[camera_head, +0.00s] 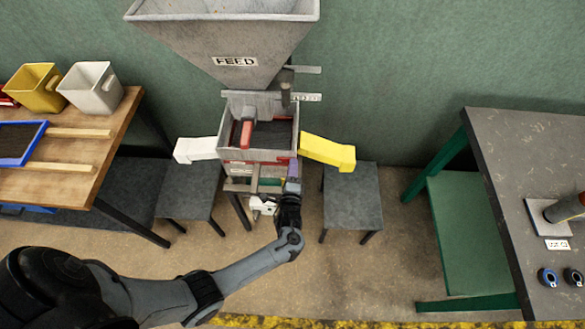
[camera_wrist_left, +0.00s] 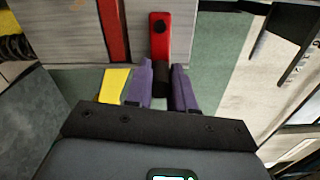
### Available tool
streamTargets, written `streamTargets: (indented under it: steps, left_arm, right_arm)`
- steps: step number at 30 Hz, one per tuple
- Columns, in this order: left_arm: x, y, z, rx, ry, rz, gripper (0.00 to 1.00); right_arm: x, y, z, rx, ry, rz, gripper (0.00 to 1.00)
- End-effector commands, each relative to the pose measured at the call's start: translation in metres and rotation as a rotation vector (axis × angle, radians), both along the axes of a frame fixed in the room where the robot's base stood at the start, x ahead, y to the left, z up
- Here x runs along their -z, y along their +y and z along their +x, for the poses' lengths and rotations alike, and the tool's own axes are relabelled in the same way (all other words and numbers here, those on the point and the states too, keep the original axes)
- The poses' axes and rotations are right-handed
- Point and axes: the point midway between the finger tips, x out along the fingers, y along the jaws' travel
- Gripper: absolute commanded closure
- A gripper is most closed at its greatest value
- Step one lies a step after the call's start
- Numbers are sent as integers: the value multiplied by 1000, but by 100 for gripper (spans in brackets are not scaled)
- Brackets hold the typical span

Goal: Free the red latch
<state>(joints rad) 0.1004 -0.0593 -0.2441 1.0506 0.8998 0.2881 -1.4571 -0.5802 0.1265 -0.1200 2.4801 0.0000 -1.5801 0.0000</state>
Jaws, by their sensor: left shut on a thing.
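In the left wrist view the red latch (camera_wrist_left: 160,35) is a flat red bar with a dark round pivot, set against a grey panel. Its black handle (camera_wrist_left: 160,80) lies between the purple fingers of my left gripper (camera_wrist_left: 160,90), which is shut on it. In the head view my left gripper (camera_head: 293,178) is at the front right of the grey machine box (camera_head: 270,155), below the feed hopper (camera_head: 225,40). My gripper and wrist hide the latch's handle there. My right gripper is not in view.
A white chute (camera_head: 196,149) and a yellow chute (camera_head: 328,152) stick out from the box, above two dark stools. A red lever (camera_head: 246,133) stands in the box. A wooden table (camera_head: 90,150) is at left, a dark workbench (camera_head: 530,150) at right.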

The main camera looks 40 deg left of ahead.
Motion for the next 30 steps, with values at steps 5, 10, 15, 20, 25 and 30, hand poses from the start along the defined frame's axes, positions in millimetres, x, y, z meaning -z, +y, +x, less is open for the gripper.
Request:
streamTargets:
  steps: [5,10,15,20,25,30]
  left_arm:
    - [-2,0,1,0,-5,1,62]
    - [-1,0,1,-1,-2,0,52]
    - [-1,0,0,0,-1,1,52]
    - [0,-5,-7,1,0,0,52]
    - [-1,-19,-26,1,0,-1,52]
    - [-1,-35,-51,1,0,-1,52]
  right_arm:
    - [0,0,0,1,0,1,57]
    - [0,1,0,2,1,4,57]
    - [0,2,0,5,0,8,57]
    - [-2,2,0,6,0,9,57]
    - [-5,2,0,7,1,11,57]
    - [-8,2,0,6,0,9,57]
